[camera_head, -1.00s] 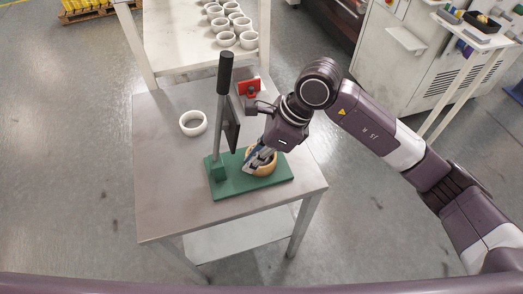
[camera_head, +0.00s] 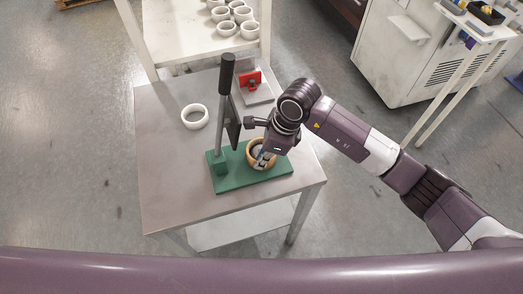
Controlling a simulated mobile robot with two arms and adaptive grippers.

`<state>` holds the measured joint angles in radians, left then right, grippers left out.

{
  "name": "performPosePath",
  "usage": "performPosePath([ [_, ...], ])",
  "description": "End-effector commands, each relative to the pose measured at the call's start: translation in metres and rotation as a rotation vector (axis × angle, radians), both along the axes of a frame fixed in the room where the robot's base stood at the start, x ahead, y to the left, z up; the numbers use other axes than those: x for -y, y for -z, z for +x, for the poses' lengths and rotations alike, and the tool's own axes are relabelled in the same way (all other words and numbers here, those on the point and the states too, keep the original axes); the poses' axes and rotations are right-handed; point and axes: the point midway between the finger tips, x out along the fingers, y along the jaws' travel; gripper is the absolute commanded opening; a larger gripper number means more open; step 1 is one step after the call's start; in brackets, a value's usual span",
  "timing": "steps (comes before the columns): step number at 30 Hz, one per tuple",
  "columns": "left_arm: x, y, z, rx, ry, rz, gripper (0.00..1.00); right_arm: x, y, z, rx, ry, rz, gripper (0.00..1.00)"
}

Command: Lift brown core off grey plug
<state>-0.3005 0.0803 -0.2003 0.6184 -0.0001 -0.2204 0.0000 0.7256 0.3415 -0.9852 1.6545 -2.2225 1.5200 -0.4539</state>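The brown core (camera_head: 251,149) is a tan ring on the green base (camera_head: 232,181) of the lever device. The grey plug (camera_head: 257,151) shows in part inside the ring. My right gripper (camera_head: 264,160) comes in from the right and points down at the ring's near right side. Its fingers overlap the ring in view and partly hide it. I cannot tell whether they are closed on its wall. My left gripper is not in view.
A black-handled lever (camera_head: 226,85) stands upright left of the ring. A white ring (camera_head: 194,116) lies on the grey table (camera_head: 165,190). A red and grey device (camera_head: 251,82) sits behind. Several white rings (camera_head: 226,29) stand on the white table.

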Motion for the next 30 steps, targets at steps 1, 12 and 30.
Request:
performPosePath([
  [1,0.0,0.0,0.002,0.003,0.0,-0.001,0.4,0.0,0.0,0.0,0.0,0.0,0.0,0.1],
  [12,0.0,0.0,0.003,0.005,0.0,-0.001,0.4,0.0,0.0,0.0,0.0,0.0,0.001,0.0],
  [30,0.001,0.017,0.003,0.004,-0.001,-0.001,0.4,-0.001,-0.035,0.002,0.006,-0.001,0.003,0.0],
])
